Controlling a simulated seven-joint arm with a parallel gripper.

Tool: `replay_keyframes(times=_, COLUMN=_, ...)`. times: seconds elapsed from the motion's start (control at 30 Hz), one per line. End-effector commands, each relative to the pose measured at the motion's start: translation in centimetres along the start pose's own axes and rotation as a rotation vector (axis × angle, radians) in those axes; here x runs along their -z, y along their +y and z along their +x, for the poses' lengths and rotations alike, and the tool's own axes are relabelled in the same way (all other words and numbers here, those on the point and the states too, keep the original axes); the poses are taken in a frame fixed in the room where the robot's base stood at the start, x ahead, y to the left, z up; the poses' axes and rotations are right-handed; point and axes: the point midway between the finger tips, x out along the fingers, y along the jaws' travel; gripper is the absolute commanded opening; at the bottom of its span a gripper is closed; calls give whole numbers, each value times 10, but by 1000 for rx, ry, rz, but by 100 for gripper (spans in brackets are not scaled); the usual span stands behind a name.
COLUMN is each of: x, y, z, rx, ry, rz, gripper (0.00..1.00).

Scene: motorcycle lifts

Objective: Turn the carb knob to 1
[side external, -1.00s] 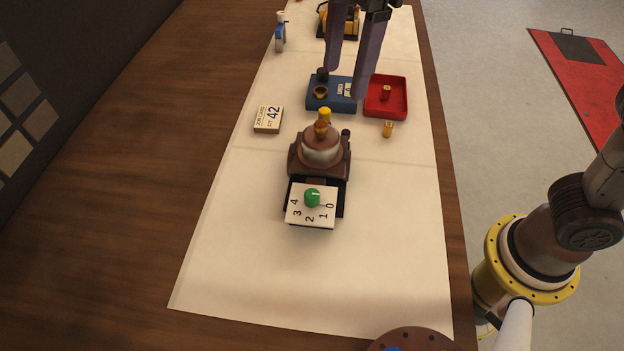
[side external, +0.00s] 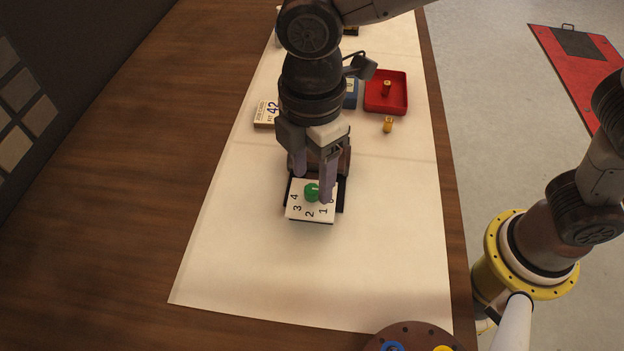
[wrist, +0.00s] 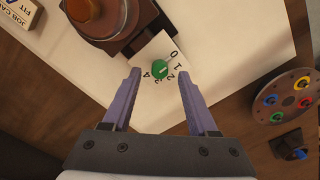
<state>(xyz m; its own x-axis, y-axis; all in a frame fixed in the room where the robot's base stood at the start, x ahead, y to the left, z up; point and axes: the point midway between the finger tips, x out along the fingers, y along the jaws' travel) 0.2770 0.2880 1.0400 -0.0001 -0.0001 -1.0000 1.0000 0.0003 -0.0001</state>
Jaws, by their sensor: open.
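The green carb knob (side external: 312,191) sits on a white dial plate (side external: 297,214) numbered 0 to 4, at the front of the brown and black carburetor unit (side external: 345,190). A small pale mark shows on the knob, but I cannot tell exactly which number it faces. The knob also shows in the wrist view (wrist: 159,69), beyond and between my fingertips. My gripper (side external: 313,184) is open over the dial, one finger to each side of the knob and apart from it. The right finger partly covers the 0 in the side view. My arm hides most of the carburetor there.
A red tray (side external: 370,108) with a small brass part (side external: 386,88) stands behind. Another brass part (side external: 388,125) lies in front of it. A job card block (side external: 264,113) is to the left. The pale mat in front of the dial is clear.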

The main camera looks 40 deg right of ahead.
Motion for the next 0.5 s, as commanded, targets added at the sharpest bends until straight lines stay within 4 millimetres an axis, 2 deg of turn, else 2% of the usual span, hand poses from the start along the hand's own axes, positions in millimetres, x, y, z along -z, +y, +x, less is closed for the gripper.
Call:
replay_keyframes(times=0.1, x=0, y=0, z=15, rx=2, ry=-2, rz=0, gripper=59)
replay_keyframes(times=0.2, x=0, y=0, z=21, rx=1, ry=-1, rz=0, gripper=59)
replay_keyframes(times=0.5, x=0, y=0, z=25, rx=0, ry=0, rz=0, gripper=59)
